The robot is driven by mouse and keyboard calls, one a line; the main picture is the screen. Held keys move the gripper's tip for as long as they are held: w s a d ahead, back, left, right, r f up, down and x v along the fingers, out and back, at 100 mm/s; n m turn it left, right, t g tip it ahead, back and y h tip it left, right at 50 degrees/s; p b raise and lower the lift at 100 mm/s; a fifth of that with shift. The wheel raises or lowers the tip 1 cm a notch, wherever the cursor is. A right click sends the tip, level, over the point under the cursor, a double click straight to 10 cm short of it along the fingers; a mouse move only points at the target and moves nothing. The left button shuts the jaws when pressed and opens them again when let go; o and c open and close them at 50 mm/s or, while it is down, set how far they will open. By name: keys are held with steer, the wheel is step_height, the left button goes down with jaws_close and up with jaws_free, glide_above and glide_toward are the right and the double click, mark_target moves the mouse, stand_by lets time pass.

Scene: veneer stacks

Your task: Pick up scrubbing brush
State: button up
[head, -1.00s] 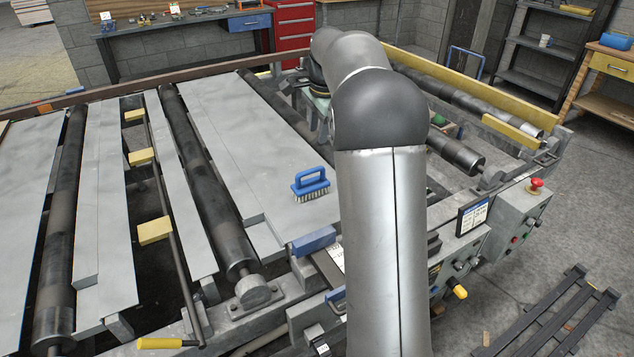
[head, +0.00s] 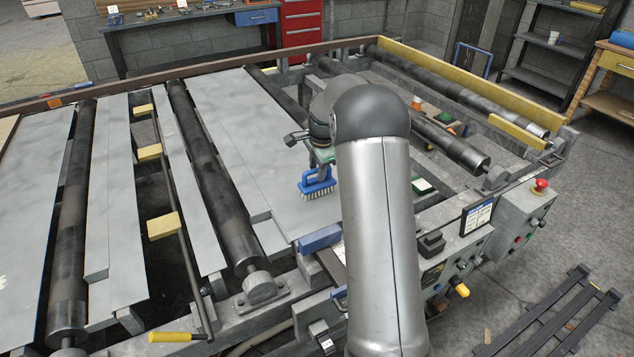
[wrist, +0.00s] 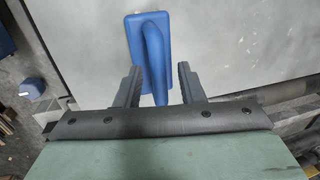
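The blue scrubbing brush (head: 318,183) stands bristles down on the grey sheet (head: 275,150), near the sheet's right edge, with its handle on top. In the wrist view the brush (wrist: 134,30) shows from above, and its handle (wrist: 153,60) runs down between the two fingers. My gripper (wrist: 160,80) is open, with one finger on each side of the handle and a gap on both sides. In the head view my gripper is mostly hidden behind my arm, just above the brush. I cannot tell the exact height gap.
A blue block (head: 320,239) sits at the machine's front edge near the brush. Dark rollers (head: 215,180) run between the grey sheets to the left. A control box with a red button (head: 541,184) stands at the right. Several small items lie right of my arm.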

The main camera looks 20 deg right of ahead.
steer(key=shift+w+f, duration=0.1)
steer(key=shift+f, duration=0.5)
jaws_close()
steer(key=shift+r, duration=0.1)
steer(key=shift+r, duration=0.5)
step_height(320, 180, up, 2)
steer(key=shift+r, duration=0.2)
steer(key=s+a+r+b, duration=0.3)
steer(key=s+a+r, duration=0.5)
steer(key=s, duration=0.3)
steer(key=shift+s+r+b, duration=0.25)
steer(key=shift+r+b, duration=0.05)
steer(key=shift+r, duration=0.45)
steer(key=shift+a, duration=0.1)
